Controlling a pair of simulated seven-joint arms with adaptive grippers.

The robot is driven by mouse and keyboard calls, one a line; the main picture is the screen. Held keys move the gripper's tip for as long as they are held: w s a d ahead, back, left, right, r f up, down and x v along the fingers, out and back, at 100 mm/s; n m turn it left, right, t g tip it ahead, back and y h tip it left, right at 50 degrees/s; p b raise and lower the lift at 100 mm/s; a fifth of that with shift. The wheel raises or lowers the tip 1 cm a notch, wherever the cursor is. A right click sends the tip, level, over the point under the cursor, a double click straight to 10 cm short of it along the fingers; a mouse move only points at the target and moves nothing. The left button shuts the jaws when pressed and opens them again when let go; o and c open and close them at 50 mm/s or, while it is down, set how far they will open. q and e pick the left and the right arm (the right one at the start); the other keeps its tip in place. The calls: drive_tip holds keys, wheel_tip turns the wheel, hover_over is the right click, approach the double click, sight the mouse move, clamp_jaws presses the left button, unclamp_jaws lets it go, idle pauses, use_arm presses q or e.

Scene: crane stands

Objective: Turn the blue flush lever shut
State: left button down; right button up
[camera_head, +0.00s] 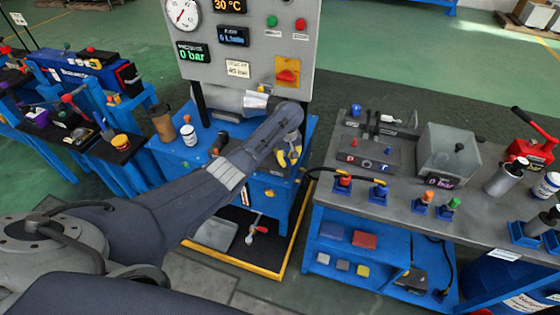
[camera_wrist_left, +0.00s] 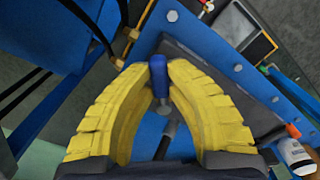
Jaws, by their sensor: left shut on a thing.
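The blue flush lever (camera_wrist_left: 158,76) shows in the left wrist view as a short blue handle on a grey metal stem, above a blue surface. The yellow fingers of my left gripper (camera_wrist_left: 159,66) are shut on it, one fingertip on each side of the handle. In the head view my left gripper (camera_head: 288,157) is at the right end of the blue stand (camera_head: 265,190), below the grey gauge panel (camera_head: 240,65). There the lever is hidden or too small to make out. My right gripper is in neither view.
A brown cup (camera_head: 162,122) and a white-labelled bottle (camera_head: 188,135) stand left of my left forearm. Green floor is clear behind.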

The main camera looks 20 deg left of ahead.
use_arm(q)
drive_tip(key=n, duration=0.1)
drive_tip(key=w+d+n, duration=0.1)
drive_tip(key=n, duration=0.2)
drive_tip(key=shift+w+d+n, duration=0.2)
drive_tip(key=shift+w+n, duration=0.1)
drive_tip(key=shift+w, duration=0.05)
drive_tip(key=w+n, duration=0.1)
drive_tip(key=n, duration=0.2)
drive_tip(key=shift+w+d+f, duration=0.1)
drive_tip(key=shift+w+d, duration=0.05)
drive_tip(key=shift+w, duration=0.05)
drive_tip(key=shift+w+n, duration=0.5)
drive_tip(key=shift+n, duration=0.7)
drive_tip(key=shift+w, duration=0.1)
drive_tip(key=c, duration=1.3)
unclamp_jaws()
